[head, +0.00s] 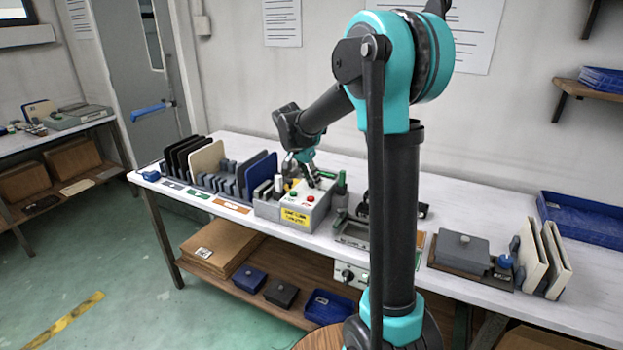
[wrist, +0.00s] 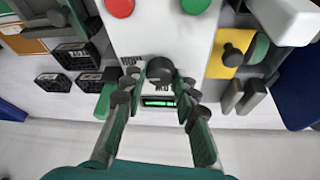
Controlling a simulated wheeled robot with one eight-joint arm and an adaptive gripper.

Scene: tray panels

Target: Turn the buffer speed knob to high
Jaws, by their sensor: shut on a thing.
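A black round knob (wrist: 160,68) stands on the light grey face of a control box (head: 318,212), just above a small lit green display (wrist: 158,101). My gripper (wrist: 158,80) is shut on this knob, one finger on each side, in the wrist view. In the head view my gripper (head: 302,166) is low over the back of the control box; the knob is hidden there. Lettering beside the knob is partly covered and too small to read, so its setting cannot be told.
The box also bears a red button (wrist: 119,8) and a green button (wrist: 195,5). A yellow plate with another black knob (wrist: 232,55) lies to the right in the wrist view. Upright panels in a rack (head: 215,178) stand left of the box, and a metal tray (head: 355,234) right.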

